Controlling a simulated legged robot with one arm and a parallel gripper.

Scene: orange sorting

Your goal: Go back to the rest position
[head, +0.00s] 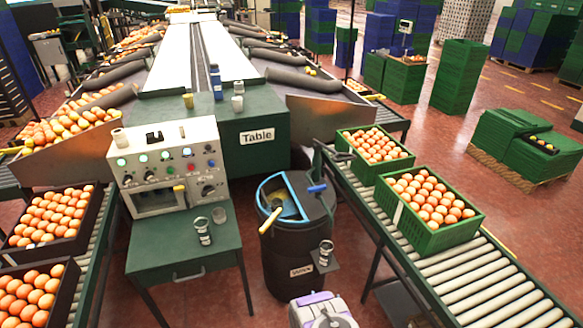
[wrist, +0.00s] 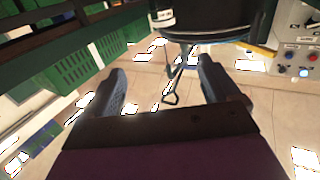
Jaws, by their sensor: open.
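My gripper (wrist: 162,70) shows in the wrist view with its two dark fingers wide apart. Nothing is between them; tiled floor with bright reflections shows through the gap. A white and purple part at the bottom middle of the head view looks like my own arm; the fingers cannot be made out there. In front of it stands a black barrel (head: 288,255) with a blue-rimmed, half-open top. The barrel also shows at the top of the wrist view (wrist: 208,22), apart from the fingers.
A green table (head: 180,250) with a control box (head: 168,165) stands left of the barrel. Right of it, a roller conveyor (head: 470,285) carries two green crates (head: 440,238) of oranges. Dark crates (head: 88,225) of oranges stand at left. Red floor is open at far right.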

